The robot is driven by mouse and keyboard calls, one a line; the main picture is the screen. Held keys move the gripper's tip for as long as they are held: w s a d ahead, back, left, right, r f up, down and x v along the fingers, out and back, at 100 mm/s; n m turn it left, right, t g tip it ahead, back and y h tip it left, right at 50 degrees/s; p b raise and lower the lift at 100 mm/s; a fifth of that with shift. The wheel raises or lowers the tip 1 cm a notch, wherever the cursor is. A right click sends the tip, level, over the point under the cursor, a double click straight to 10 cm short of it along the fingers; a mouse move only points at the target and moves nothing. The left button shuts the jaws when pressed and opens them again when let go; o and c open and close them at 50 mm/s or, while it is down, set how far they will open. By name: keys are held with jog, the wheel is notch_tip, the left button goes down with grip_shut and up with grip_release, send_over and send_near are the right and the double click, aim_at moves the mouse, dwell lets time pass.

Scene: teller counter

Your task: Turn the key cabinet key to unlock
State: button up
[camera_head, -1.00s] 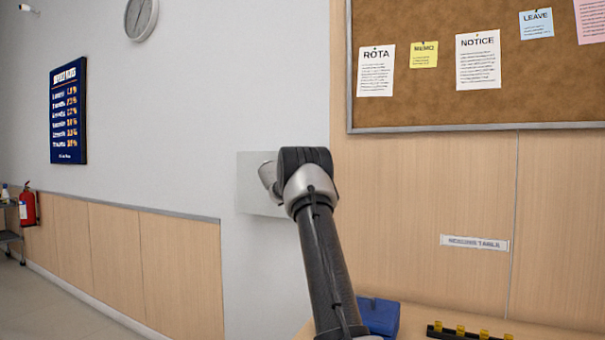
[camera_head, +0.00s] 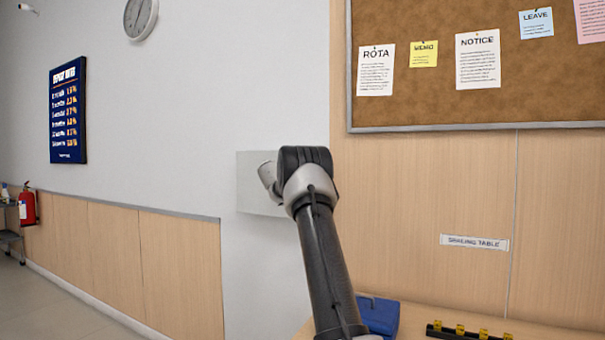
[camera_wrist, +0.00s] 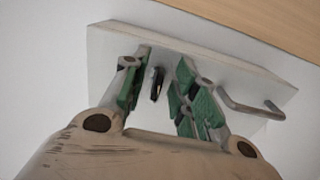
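The key cabinet (camera_head: 250,200) is a pale box on the wall in the head view, partly hidden behind my arm. In the wrist view its light front (camera_wrist: 105,50) fills the upper middle, tilted in the picture. A small dark key (camera_wrist: 157,83) stands out from that front. My gripper (camera_wrist: 163,60) has its green-padded fingers on both sides of the key, with a visible gap on each side. It is open and holds nothing. A grey bar handle (camera_wrist: 250,108) sits on the cabinet front to the right of the fingers. In the head view the fingers are hidden.
A cork notice board (camera_head: 440,110) hangs at the upper right. Below it, a blue box (camera_head: 378,316) and a black strip with yellow pieces (camera_head: 470,332) lie on a wooden surface. A fire extinguisher (camera_head: 28,208) is far left.

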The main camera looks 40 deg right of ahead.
jog(key=v, duration=1.2)
